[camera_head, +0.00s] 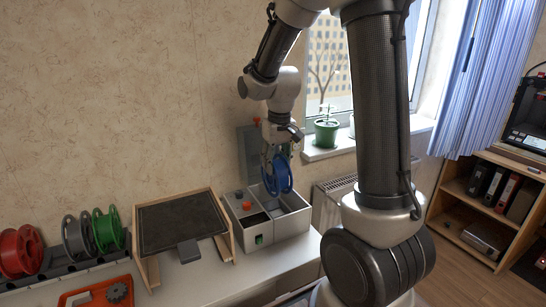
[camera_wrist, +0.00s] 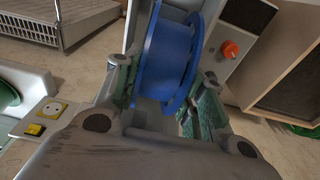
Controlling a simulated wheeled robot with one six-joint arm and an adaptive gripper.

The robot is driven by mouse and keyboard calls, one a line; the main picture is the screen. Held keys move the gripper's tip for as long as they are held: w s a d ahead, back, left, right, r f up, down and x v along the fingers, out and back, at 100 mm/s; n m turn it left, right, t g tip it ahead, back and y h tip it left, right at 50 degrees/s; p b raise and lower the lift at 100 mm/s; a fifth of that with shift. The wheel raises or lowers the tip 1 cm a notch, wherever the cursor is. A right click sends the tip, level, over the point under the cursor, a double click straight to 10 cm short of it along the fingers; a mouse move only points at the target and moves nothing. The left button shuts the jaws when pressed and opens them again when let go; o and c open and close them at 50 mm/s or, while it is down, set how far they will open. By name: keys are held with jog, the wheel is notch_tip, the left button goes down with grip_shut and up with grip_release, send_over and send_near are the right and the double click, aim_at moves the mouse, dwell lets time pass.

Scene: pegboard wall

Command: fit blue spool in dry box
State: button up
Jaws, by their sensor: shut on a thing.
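The blue spool (camera_head: 285,174) stands upright on edge in my gripper (camera_head: 278,148), over the right, open compartment of the grey dry box (camera_head: 283,230). In the wrist view the blue spool (camera_wrist: 168,55) sits between the two fingers of my gripper (camera_wrist: 163,85), which is shut on it. The dry box wall (camera_wrist: 213,62) with its red knob (camera_wrist: 230,49) is just right of the spool. The spool's lower edge is near the compartment's rim; I cannot tell how far it is inside. The spool's far side is hidden.
A dark-topped wooden-sided stand (camera_head: 180,222) is left of the dry box. Red (camera_head: 20,251), grey (camera_head: 77,237) and green (camera_head: 107,230) spools stand on a rack farther left. A radiator (camera_head: 335,192) and a potted plant (camera_head: 326,132) on the sill are to the right.

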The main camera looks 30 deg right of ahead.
aim_at(278, 166)
jog(key=shift+f, duration=3.8)
jog(key=o, duration=1.3)
jog(key=shift+c, duration=0.2)
jog(key=shift+s, duration=0.1)
jog(key=r, duration=0.4)
jog(key=s+r, duration=0.1)
jog(key=r, duration=0.7)
jog(key=shift+s, duration=0.2)
jog(key=shift+f, duration=0.1)
